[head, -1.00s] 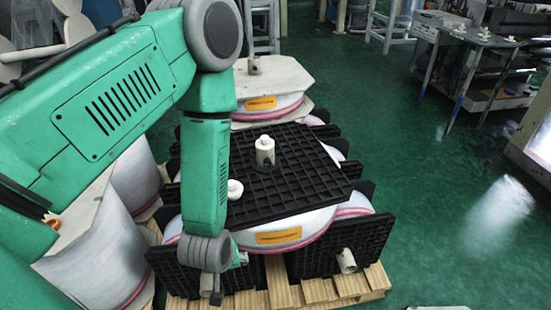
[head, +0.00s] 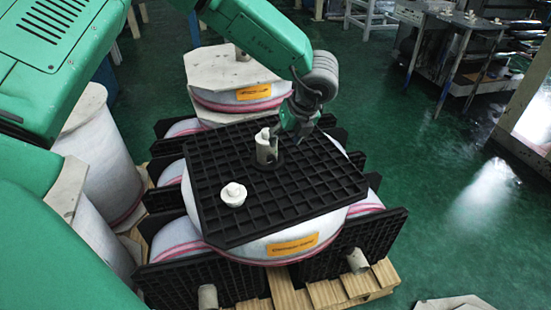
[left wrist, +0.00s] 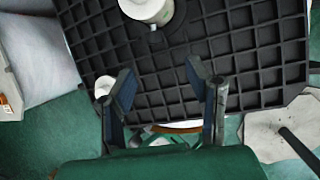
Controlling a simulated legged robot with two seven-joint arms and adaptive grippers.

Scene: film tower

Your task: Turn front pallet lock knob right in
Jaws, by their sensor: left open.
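The front pallet has a black grid plate (head: 310,190) on top of a film roll. A pale upright cylinder (head: 266,147) stands in the plate's middle, and a white round knob (head: 233,194) sits on the plate to its lower left. My left gripper (head: 284,132) is open, just right of the cylinder and above the plate's far part. In the left wrist view the cylinder (left wrist: 150,10) is beyond the open, empty fingers. A small white round piece (left wrist: 104,86) shows beside the left finger. I cannot tell which piece is the right lock knob. My right gripper is not in view.
Pale tubes stick out of the lower black side plates, one at the front right (head: 357,260) and one at the front left (head: 207,297). Another wrapped roll (head: 238,95) stands behind.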

